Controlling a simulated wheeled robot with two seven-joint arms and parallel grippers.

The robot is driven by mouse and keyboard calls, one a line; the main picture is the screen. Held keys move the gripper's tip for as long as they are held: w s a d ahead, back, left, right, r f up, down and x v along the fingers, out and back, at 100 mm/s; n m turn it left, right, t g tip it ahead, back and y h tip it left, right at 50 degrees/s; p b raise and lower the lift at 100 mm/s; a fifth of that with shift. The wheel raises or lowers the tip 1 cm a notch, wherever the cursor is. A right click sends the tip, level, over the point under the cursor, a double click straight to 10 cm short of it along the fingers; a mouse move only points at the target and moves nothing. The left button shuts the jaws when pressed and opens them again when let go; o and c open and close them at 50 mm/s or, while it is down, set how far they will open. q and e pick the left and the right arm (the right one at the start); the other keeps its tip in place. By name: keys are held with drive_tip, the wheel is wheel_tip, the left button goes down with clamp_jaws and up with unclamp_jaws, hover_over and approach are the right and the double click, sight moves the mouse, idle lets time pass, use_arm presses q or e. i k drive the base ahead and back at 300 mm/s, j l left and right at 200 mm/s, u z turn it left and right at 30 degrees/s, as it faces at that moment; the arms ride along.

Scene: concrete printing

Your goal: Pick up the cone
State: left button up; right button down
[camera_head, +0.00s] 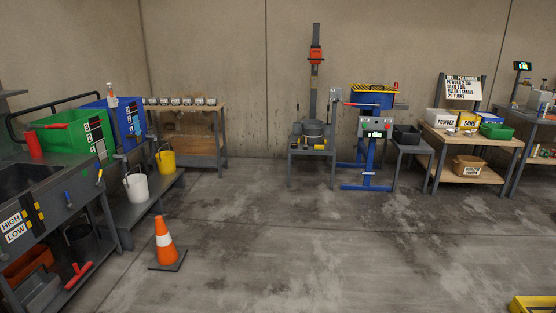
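The cone (164,241) is orange with a white band and a dark square base. It stands upright on the concrete floor, left of the middle in the head view, in front of the low grey platform. Nothing covers it. Neither of my grippers shows in the head view.
A grey sink bench (40,215) stands left of the cone. A white bucket (137,187) and a yellow bucket (166,161) stand on the low platform behind it. Worktables and a blue machine (368,150) line the back wall. The middle floor is clear. A yellow object (532,305) sits bottom right.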

sight(169, 258)
drive_tip(key=i+u, duration=0.25)
drive_tip(key=i, duration=0.25)
drive_tip(key=i+u, duration=0.2)
drive_tip(key=i, duration=0.35)
drive_tip(key=i+l+u, duration=0.25)
drive_tip(key=i, duration=0.25)
drive_tip(key=i+l+u, duration=0.25)
drive_tip(key=i, duration=0.25)
drive_tip(key=i+j+u, duration=0.1)
drive_tip(key=i, duration=0.55)
drive_tip(key=i+j+u, duration=0.1)
drive_tip(key=i+j, duration=0.15)
drive_tip(key=i, duration=0.4)
